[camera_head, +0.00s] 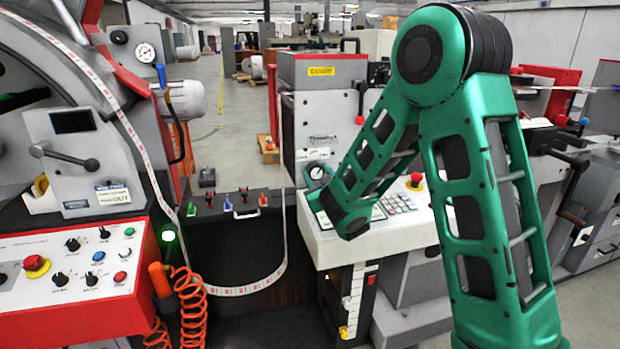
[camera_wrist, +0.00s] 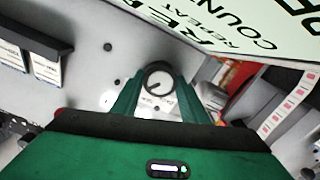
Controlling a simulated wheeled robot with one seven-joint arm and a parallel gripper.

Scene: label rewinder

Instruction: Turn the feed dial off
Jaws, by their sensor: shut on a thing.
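In the wrist view a round dial (camera_wrist: 158,78) with a white face, dark rim and small dark pointer sits on a grey panel. The pointer slants toward the lower left of that picture. The two green fingers of my gripper (camera_wrist: 158,84) are on either side of the dial and shut on it. In the head view my green arm reaches down to the control console (camera_head: 415,226).
A white panel with large "REPEAT COUNT" lettering (camera_wrist: 225,30) lies close to my gripper in the wrist view. A label web (camera_head: 284,225) hangs left of the console. A red emergency button (camera_head: 416,180) and keypad (camera_head: 398,203) are on the console.

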